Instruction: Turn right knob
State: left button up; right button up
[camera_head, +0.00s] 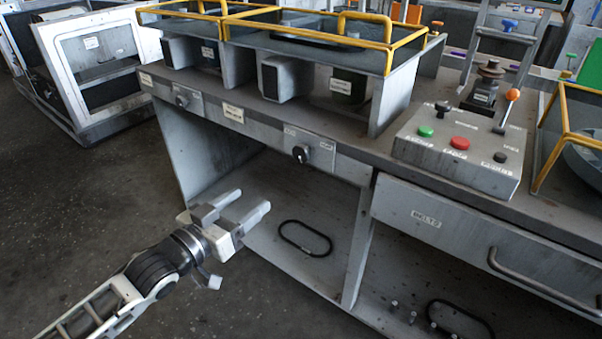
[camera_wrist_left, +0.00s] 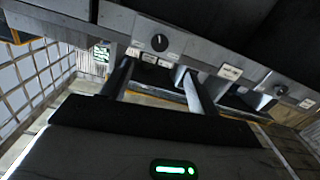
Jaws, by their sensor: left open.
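The right knob (camera_head: 301,153) is a small dark round knob on a light plate on the bench's front rail, with a small label on each side. It also shows in the wrist view (camera_wrist_left: 159,42), which looks upside down, above the gap between the fingertips. My left gripper (camera_head: 251,200) is open and empty, below and to the left of the right knob and apart from it. Its two fingers also show in the wrist view (camera_wrist_left: 158,70). The left knob (camera_head: 181,100) is farther along the rail and also shows in the wrist view (camera_wrist_left: 280,90). My right gripper is out of view.
A control box (camera_head: 460,150) with green and red buttons and a lever stands on the bench, right of the knob. Below it is a drawer (camera_head: 460,232) with a bar handle. Black belts (camera_head: 305,238) lie on the lower shelf. Open floor lies left of the bench.

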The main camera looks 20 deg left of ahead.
aim_at(299, 154)
pick_arm(q)
jog(key=x, duration=0.5)
jog(key=r+x, duration=0.1)
jog(key=x, duration=0.5)
jog(key=b+x, duration=0.1)
jog(key=x, duration=0.4)
jog(key=shift+w+a+r, duration=0.15)
jog(key=shift+w+r, duration=0.15)
jog(key=shift+w, duration=0.1)
jog(key=c, duration=1)
